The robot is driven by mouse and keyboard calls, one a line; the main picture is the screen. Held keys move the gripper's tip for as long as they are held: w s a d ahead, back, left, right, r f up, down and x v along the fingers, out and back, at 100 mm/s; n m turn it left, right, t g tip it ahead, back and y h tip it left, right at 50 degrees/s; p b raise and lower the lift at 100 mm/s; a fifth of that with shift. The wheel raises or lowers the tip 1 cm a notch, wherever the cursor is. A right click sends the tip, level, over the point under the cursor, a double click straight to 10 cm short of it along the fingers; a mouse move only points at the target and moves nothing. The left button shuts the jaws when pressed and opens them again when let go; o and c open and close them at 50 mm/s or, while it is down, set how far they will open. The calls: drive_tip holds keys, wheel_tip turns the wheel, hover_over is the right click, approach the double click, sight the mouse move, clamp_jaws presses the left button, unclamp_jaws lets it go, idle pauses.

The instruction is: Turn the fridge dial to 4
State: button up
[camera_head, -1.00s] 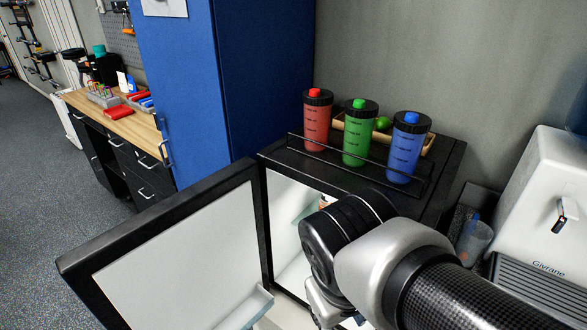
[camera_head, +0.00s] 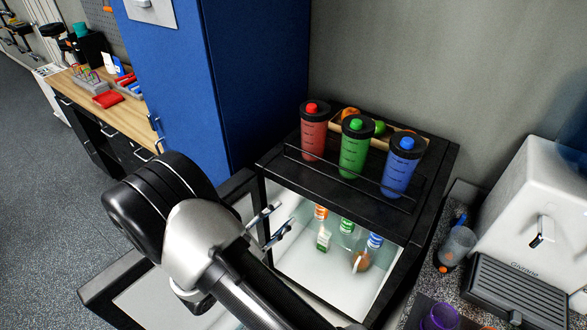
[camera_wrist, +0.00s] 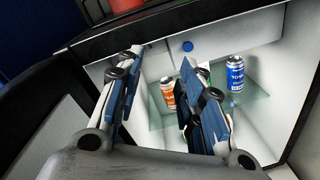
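The small fridge (camera_head: 437,195) stands with its door (camera_head: 135,282) open to the left. In the wrist view a small round blue knob (camera_wrist: 187,46), apparently the dial, sits on the white upper part of the interior. Its marking is too small to read. In the head view the knob is not visible. My gripper (camera_head: 271,225) is at the left side of the fridge opening, fingers pointing toward the interior. In the wrist view my gripper (camera_wrist: 160,68) is open and empty, its fingers apart, and the knob lies beyond the fingertips, not touched.
Inside are an orange can (camera_wrist: 167,92), a blue can (camera_wrist: 235,72) and a green-white carton (camera_head: 323,238). Red (camera_head: 314,133), green (camera_head: 353,150) and blue (camera_head: 401,168) bottles stand on top behind a rail. A blue cabinet (camera_head: 228,90) is behind left.

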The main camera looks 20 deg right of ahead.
drive_tip(key=w+d+f+n+t+y, duration=0.1)
drive_tip(key=w+d+f+n+t, duration=0.1)
drive_tip(key=w+d, duration=0.9)
drive_tip(key=shift+w+f+t, duration=0.25)
drive_tip(key=shift+w+t, duration=0.05)
drive_tip(key=shift+w, duration=0.25)
drive_tip(key=shift+c, duration=0.5)
drive_tip(key=c, duration=0.7)
